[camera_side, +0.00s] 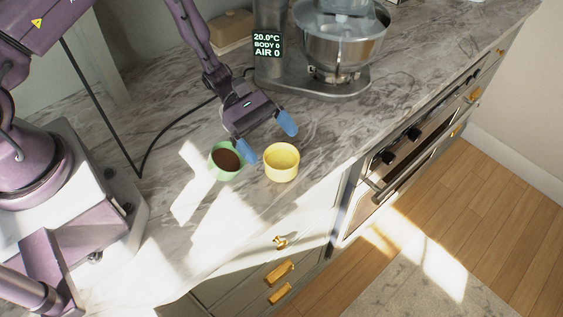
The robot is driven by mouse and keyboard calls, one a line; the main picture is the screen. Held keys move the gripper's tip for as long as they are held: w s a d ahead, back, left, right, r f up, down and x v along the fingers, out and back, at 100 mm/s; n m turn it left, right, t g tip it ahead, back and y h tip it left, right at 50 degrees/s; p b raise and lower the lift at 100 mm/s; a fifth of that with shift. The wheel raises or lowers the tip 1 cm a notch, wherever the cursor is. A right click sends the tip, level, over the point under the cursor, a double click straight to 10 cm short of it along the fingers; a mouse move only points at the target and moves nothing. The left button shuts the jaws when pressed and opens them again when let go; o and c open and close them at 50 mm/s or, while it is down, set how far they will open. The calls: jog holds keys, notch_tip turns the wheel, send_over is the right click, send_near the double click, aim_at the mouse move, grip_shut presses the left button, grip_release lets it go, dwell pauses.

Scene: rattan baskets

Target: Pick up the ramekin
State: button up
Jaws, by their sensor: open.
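A small yellow round dish (281,168), which looks like the ramekin, stands upright on the marble counter and appears empty. A green cup-like dish (213,168) with dark brown contents stands just left of it. My gripper (267,138) is open, with two blue fingertips spread apart and nothing between them. It is behind and above the two dishes in the picture. The left fingertip overlaps the right edge of the green dish in this view; I cannot tell whether they touch. The right fingertip is beyond the yellow dish.
A stand mixer (335,84) with a metal bowl (340,42) stands behind my gripper. A dark cable (165,133) runs across the counter at left. The counter's front edge is close to the yellow dish, with drawers and an oven (405,150) below. The counter in front of the green dish is clear.

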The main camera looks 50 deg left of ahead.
aim_at(292, 169)
jog(key=x, duration=0.4)
jog(key=shift+s+d+f, duration=0.1)
jog(key=shift+d+f, duration=0.15)
jog(key=shift+d, duration=0.05)
jog(key=c, duration=1.1)
jog(key=shift+o, duration=0.2)
jog(key=shift+r, duration=0.1)
